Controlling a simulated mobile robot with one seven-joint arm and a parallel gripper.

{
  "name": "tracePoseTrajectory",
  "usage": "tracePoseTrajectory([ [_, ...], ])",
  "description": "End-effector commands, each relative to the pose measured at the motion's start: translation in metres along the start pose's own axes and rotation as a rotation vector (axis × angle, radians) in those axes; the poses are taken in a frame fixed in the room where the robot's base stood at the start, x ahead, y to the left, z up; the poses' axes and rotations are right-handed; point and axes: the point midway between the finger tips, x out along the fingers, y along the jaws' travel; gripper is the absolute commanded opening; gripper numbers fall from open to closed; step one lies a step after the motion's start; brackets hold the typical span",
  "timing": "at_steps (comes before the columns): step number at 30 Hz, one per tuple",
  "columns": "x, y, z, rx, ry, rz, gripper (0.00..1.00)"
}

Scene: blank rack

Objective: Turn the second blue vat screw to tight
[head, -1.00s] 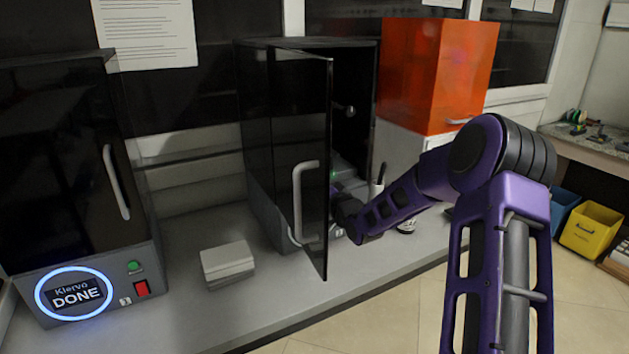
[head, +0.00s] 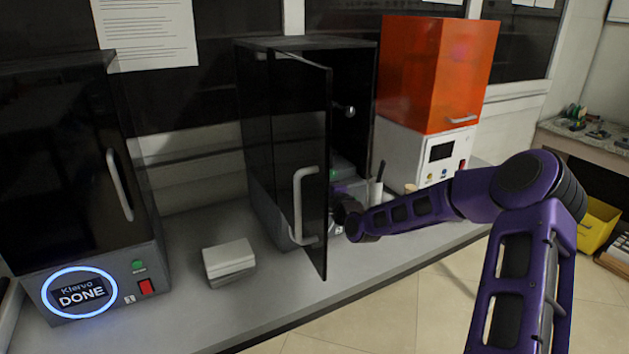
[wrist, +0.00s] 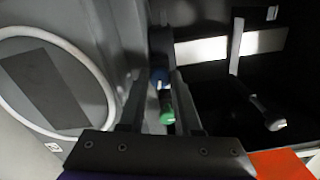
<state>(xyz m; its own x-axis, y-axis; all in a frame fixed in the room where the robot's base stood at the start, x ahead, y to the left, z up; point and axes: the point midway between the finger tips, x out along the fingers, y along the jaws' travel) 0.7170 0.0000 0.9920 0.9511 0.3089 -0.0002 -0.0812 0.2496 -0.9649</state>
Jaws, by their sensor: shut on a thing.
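The open printer (head: 262,130) stands mid-bench with its dark door (head: 301,150) swung out. My gripper (wrist: 158,78) reaches into its lower front; in the head view the door and my wrist hide the jaws. In the wrist view the two fingers stand either side of a small blue vat screw (wrist: 158,76) and are shut on it. A green rounded piece (wrist: 166,110) shows just below the blue, between the fingers; I cannot tell whether they are joined. The screw's turn position cannot be read. I cannot make out another blue screw.
A dark rod with a pale end (wrist: 267,113) lies right of the fingers. The closed left printer (head: 75,180) reads DONE. A grey box (head: 229,257) sits on the bench between. An orange-covered machine (head: 437,75) stands to the right. The front bench strip is clear.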

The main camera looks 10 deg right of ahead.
Motion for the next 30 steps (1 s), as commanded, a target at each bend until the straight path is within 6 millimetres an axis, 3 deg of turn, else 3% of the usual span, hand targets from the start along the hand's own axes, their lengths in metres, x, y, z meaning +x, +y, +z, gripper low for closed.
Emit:
tracePoseTrajectory([
  [30, -0.0002, 0.0021, -0.0001, 0.968, -0.003, 0.0, 0.0],
])
